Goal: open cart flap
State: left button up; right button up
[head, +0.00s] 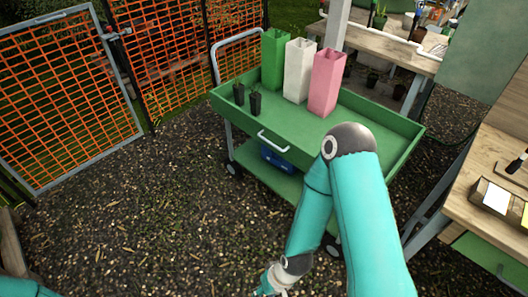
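The green cart (300,151) stands in the middle of the head view. Its near side is a green flap (245,124) with a pale bar handle (273,142); the flap looks upright and shut, though my arm hides its right part. My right arm comes up from the bottom, bends in front of the cart and runs back down to a wrist at the bottom edge.
On the cart stand green (275,60), white (298,72) and pink (327,83) tall containers and two small black pots (254,103). A blue item (275,160) lies on its lower shelf. An orange mesh gate (60,95) is left, a wooden bench (480,215) right. The left-hand ground is clear.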

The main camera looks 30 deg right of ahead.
aim_at(305, 158)
jog(key=z, duration=0.15)
jog(key=i, duration=0.85)
jog(key=u, duration=0.05)
